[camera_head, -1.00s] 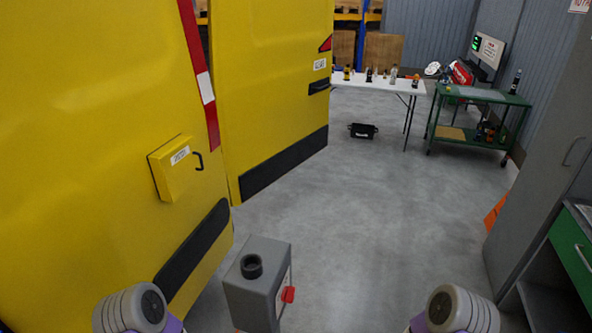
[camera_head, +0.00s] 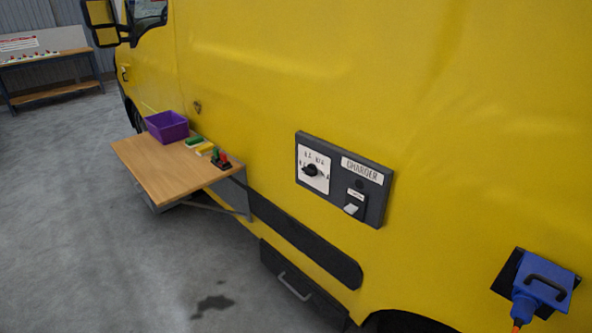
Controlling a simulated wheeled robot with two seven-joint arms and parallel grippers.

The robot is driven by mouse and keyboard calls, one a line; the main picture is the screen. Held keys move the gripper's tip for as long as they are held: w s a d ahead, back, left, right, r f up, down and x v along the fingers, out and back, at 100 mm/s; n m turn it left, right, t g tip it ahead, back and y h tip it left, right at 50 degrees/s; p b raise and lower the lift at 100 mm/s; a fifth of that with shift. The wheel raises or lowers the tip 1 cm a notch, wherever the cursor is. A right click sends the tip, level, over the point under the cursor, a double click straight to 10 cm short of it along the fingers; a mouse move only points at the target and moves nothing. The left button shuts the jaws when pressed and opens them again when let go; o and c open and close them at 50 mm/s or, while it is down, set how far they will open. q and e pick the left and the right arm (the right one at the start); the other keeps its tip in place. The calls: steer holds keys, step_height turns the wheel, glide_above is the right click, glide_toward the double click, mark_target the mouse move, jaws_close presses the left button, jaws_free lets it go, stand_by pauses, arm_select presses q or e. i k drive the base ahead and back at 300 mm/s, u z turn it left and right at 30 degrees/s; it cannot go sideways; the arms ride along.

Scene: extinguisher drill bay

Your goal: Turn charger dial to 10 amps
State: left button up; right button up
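The charger panel (camera_head: 344,178) is a dark grey box on the yellow van's side, right of the middle of the head view. Its left part carries a white dial plate with a black round dial (camera_head: 311,171). The marks around the dial are too small to read surely, and I cannot tell its setting. A "CHARGER" label sits at the top right of the panel, with a white rocker switch (camera_head: 351,208) below it. Neither of my grippers shows in the view now.
A wooden fold-out shelf (camera_head: 160,178) juts from the yellow van (camera_head: 270,70), with a purple bin (camera_head: 167,126) and small coloured items on it. A blue plug (camera_head: 542,285) with a cable sits in the van's side at lower right. Grey floor is open at lower left.

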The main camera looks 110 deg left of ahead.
mark_target(311, 170)
steer(key=u, duration=3.5)
steer(key=k, duration=0.6)
steer(key=u, duration=0.5)
steer(key=i, duration=1.5)
steer(key=u, duration=0.3)
